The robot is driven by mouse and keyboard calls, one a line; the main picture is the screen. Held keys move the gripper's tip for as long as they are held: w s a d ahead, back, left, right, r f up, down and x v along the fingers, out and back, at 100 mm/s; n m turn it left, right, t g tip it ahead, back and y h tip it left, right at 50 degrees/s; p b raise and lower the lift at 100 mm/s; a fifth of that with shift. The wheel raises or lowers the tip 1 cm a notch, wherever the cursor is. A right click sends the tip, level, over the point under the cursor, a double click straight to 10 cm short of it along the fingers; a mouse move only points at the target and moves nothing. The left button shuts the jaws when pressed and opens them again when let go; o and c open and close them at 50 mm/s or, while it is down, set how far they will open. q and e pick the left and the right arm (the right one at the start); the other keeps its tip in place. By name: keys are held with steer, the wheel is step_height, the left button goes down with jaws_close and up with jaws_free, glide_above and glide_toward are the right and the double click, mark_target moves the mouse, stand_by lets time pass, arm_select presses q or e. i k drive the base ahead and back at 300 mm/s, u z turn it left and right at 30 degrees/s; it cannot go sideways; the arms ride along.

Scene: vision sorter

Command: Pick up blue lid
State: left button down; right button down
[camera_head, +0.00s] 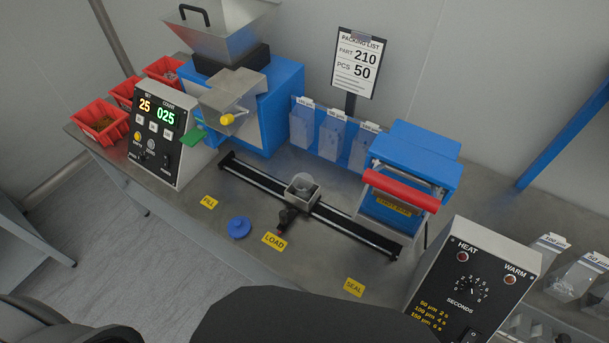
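The blue lid (239,228) is a small round disc with a raised knob. It lies on the grey metal table, near its front edge, between the yellow FILL label (209,202) and the yellow LOAD label (274,241). Nothing touches or covers it. Neither of my grippers shows in the head view. Dark rounded shapes show at the bottom left and bottom middle.
Behind the lid, a dark rail (335,218) carries a small holder with a clear cup (303,187). A counter box (157,135) and blue feeder machine (265,110) stand at the left. A blue sealer with red handle (402,190) and heat control box (462,285) stand right.

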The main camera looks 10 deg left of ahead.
mark_target(239, 226)
steer(key=k, duration=0.5)
steer(key=u, duration=0.85)
steer(key=i, duration=0.5)
